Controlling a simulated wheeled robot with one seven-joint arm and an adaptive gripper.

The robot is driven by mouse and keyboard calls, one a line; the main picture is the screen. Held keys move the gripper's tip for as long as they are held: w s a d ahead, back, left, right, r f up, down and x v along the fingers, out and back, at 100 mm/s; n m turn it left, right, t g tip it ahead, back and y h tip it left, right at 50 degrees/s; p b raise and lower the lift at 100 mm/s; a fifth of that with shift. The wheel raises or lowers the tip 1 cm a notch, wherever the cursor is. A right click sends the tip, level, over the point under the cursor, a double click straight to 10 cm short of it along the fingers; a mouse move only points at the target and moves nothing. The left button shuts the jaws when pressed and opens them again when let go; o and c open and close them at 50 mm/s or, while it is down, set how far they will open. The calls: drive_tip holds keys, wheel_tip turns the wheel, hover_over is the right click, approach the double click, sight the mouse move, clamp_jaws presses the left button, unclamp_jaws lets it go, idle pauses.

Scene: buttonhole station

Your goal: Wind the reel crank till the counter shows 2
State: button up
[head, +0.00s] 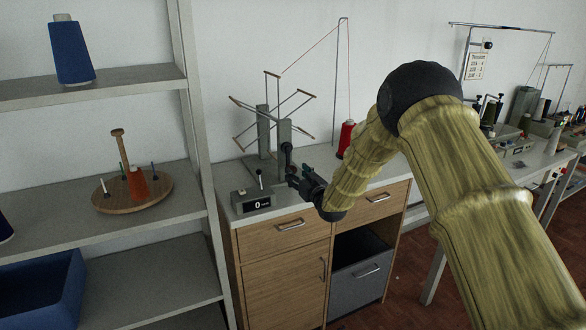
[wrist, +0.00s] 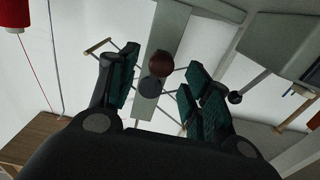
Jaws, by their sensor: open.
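The reel (head: 275,122) with thin spread arms stands on grey posts on the cabinet top. A dark crank part (head: 287,149) shows on the front post; its handle is mostly hidden by my gripper in the head view. The counter (head: 257,203) is a grey box on the cabinet's front left and reads 0. My gripper (head: 297,175) is just right of the counter, at the reel's front post. In the wrist view its fingers are open, and a round brown crank knob (wrist: 160,64) shows between and beyond the fingertips, with no clear contact.
A short lever with a black ball (wrist: 235,97) stands by the counter, close to my right finger in the wrist view. A red thread spool (head: 346,138) stands behind my forearm. Shelves (head: 130,75) with spools are at left; a table with machines is at right.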

sight(294, 170)
drive_tip(key=shift+p+x, duration=0.35)
drive_tip(key=shift+x, duration=1.8)
drive_tip(key=shift+c, duration=0.2)
clamp_jaws()
